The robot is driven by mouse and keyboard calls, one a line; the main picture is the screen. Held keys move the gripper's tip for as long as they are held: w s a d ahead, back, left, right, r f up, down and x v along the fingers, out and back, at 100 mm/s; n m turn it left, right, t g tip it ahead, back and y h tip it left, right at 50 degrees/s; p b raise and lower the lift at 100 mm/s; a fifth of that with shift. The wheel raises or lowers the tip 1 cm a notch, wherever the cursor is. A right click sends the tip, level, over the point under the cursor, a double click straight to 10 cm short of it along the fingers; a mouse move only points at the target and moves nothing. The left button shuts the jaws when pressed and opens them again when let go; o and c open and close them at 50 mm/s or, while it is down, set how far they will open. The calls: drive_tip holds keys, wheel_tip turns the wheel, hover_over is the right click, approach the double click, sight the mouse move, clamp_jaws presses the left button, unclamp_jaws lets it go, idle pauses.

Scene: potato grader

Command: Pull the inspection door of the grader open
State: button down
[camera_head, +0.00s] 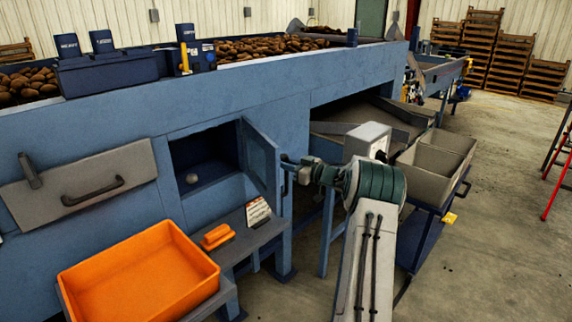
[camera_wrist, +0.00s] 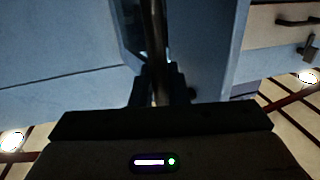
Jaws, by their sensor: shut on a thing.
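The inspection door (camera_head: 260,155) is a blue panel on the grader's front (camera_head: 330,92). It stands swung outward at the right side of a dark square opening (camera_head: 205,160). A small pale round thing (camera_head: 192,179) sits inside the opening. My gripper (camera_head: 288,163) is at the outer side of the door, at its dark upright handle (camera_head: 285,184). In the wrist view my gripper (camera_wrist: 160,88) is shut on the handle bar (camera_wrist: 157,40), which runs up between the two fingers. The fingertips are small and partly hidden in the head view.
An orange bin (camera_head: 138,262) and a small orange object (camera_head: 217,236) are below the opening, beside a printed card (camera_head: 258,211). A grey panel with a handle (camera_head: 80,186) is at left. A grey cart (camera_head: 432,170) stands at right.

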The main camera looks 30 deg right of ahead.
drive_tip(key=shift+a+r, duration=0.15)
drive_tip(key=c, duration=1.5)
unclamp_jaws()
drive_tip(key=b+v, duration=0.4)
drive_tip(key=v, duration=0.9)
drive_tip(key=shift+s+d, duration=0.2)
drive_tip(key=shift+s, duration=0.05)
